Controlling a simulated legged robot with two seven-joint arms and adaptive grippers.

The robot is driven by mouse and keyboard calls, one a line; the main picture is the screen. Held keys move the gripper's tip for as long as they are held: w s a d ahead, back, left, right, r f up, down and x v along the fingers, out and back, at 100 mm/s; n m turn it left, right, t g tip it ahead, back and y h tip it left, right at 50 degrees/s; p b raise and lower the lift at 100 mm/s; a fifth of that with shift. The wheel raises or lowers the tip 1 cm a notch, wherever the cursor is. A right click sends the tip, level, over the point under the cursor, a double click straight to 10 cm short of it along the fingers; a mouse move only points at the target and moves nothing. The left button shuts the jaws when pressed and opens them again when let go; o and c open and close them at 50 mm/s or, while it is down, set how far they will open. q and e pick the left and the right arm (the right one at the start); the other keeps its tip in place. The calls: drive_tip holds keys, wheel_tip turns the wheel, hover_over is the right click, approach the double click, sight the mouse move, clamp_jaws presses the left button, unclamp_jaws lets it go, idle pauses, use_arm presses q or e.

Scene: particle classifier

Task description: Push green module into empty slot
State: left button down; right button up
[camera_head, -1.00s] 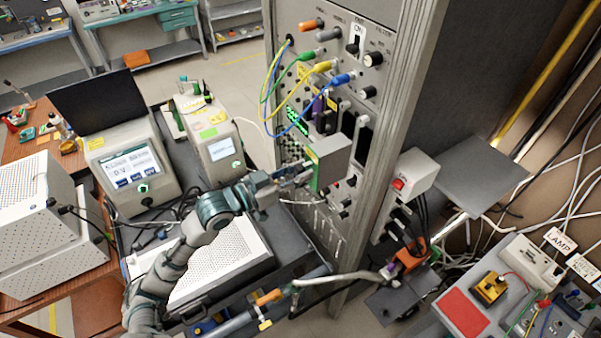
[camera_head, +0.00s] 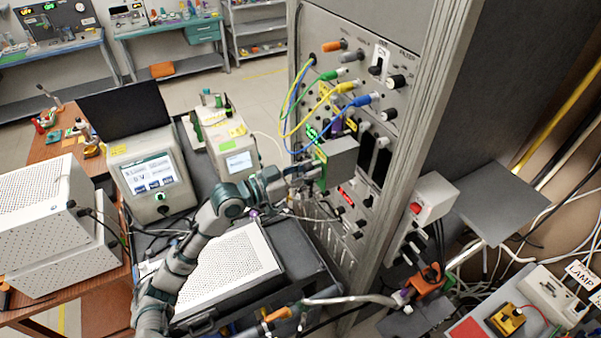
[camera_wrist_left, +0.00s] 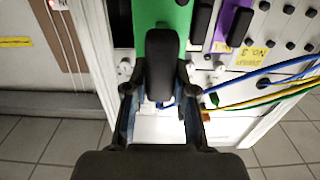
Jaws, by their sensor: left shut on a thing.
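The green module (camera_head: 339,160) is a grey box with a green front. It stands out in front of the rack panel, with its grey body toward the rack. Dark open slots (camera_head: 378,165) show in the panel to its right. My left gripper (camera_head: 305,174) is shut on the module's front handle. In the left wrist view the green face (camera_wrist_left: 181,14) is at the top, and the black handle (camera_wrist_left: 161,62) lies between the fingers. The module's rear end and its line-up with the slot are hard to judge. My right gripper is not in view.
Blue, yellow and green cables (camera_head: 300,125) loop in front of the rack just above the module. A purple module (camera_wrist_left: 235,22) sits beside the green face. A white perforated case (camera_head: 225,268) lies below my left arm. A grey box with a red button (camera_head: 416,208) is on the rack's right.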

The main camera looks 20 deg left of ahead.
sight(320, 166)
use_arm(q)
drive_tip(key=shift+x, duration=1.7)
drive_tip(key=shift+x, duration=5.25)
drive_tip(key=c, duration=1.1)
unclamp_jaws()
drive_tip(key=shift+d+r, duration=0.1)
drive_tip(key=shift+r, duration=0.1)
drive_tip(key=shift+o, duration=1.2)
drive_tip(key=shift+d+f, duration=0.1)
drive_tip(key=shift+f, duration=0.1)
drive_tip(key=v, duration=1.2)
